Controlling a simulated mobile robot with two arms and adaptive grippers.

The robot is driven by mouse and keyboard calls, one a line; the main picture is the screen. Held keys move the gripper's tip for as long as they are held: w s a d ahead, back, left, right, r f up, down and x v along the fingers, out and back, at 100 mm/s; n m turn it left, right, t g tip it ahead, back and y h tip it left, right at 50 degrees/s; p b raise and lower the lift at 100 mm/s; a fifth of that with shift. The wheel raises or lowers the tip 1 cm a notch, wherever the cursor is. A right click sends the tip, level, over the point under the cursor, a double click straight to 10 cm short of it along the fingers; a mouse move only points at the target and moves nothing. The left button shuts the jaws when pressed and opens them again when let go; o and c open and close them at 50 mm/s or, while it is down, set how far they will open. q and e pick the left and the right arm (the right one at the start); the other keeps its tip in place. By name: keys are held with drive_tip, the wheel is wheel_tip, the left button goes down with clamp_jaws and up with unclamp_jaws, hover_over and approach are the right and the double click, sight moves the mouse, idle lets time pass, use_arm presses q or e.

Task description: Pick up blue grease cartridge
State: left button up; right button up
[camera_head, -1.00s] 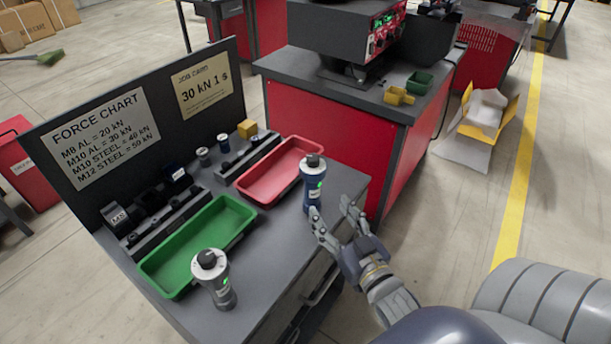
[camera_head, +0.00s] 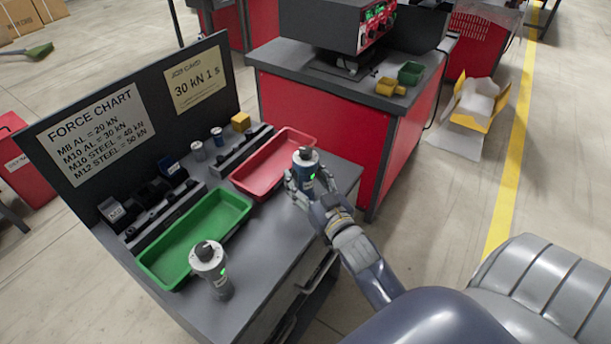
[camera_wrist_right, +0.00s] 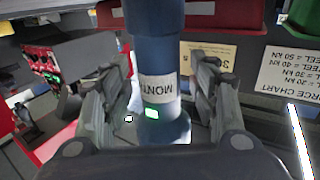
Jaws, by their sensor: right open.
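The blue grease cartridge appears to be the tall blue cylinder (camera_head: 304,172) with a grey and black top and a green light, upright on the bench near its right edge. My right gripper (camera_head: 311,187) is around it, with one finger on each side. In the right wrist view the blue body (camera_wrist_right: 156,60) stands between the open fingers (camera_wrist_right: 160,95), with a white label partly readable and a lit green light. Gaps show beside the body, and the fingers are not closed on it. My left gripper is not in view.
A similar silver cylinder (camera_head: 211,270) stands at the bench's front. A green tray (camera_head: 160,277) and a red tray (camera_head: 243,190) lie behind.

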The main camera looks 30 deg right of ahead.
drive_tip(key=shift+s, duration=0.1)
clamp_jaws()
drive_tip(key=shift+r, duration=0.1)
